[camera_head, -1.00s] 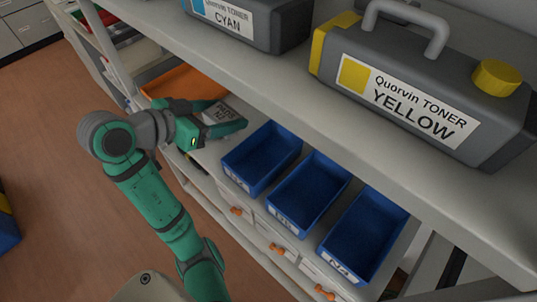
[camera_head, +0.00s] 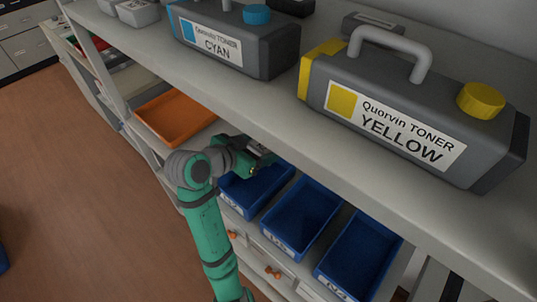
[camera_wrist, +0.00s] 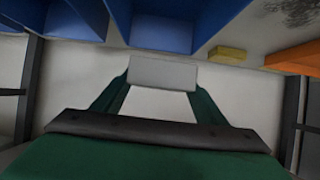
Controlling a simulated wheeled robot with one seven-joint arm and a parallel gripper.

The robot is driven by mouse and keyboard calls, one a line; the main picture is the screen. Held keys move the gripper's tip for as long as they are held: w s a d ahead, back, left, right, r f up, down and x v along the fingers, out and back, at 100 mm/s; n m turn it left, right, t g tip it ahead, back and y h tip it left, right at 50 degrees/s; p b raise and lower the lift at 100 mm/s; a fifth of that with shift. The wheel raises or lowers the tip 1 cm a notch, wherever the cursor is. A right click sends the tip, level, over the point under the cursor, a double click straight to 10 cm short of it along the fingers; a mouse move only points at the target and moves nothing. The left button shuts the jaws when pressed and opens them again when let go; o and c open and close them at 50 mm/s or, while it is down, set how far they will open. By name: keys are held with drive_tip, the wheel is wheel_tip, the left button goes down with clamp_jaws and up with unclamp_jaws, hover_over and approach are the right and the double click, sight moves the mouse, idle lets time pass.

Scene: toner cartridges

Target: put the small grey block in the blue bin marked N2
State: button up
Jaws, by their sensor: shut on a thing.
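My gripper (camera_head: 262,160) is shut on the small grey block (camera_wrist: 163,73), which shows between the two green fingertips in the wrist view. In the head view the gripper is at the left blue bin (camera_head: 236,200) and covers its far part; the block is mostly hidden there. Three blue bins stand in a row: the left one, a middle one (camera_head: 300,215) and a right one (camera_head: 358,255). Their insides look empty where visible. Each has a white front label; the numbers are too small or cut to read surely. Blue bin walls (camera_wrist: 165,25) show beyond the block in the wrist view.
An orange tray (camera_head: 175,115) sits left of the bins. A yellow block (camera_wrist: 229,54) lies near an orange edge (camera_wrist: 292,58) in the wrist view. The shelf above holds the yellow toner (camera_head: 410,115) and cyan toner (camera_head: 235,40) cartridges and overhangs the bins' far side.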

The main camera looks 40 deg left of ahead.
drive_tip(key=shift+w+d+f, duration=0.25)
drive_tip(key=shift+w+f, duration=0.25)
drive_tip(key=shift+f, duration=0.2)
drive_tip(key=shift+w+d+f, duration=0.1)
drive_tip(key=shift+w+f, duration=0.05)
drive_tip(key=shift+f, duration=0.75)
drive_tip(key=shift+w+f, duration=0.1)
drive_tip(key=shift+f, duration=0.8)
drive_tip(key=shift+f, duration=0.45)
drive_tip(key=shift+f, duration=0.2)
drive_tip(key=o, duration=0.8)
drive_tip(key=shift+r, duration=0.1)
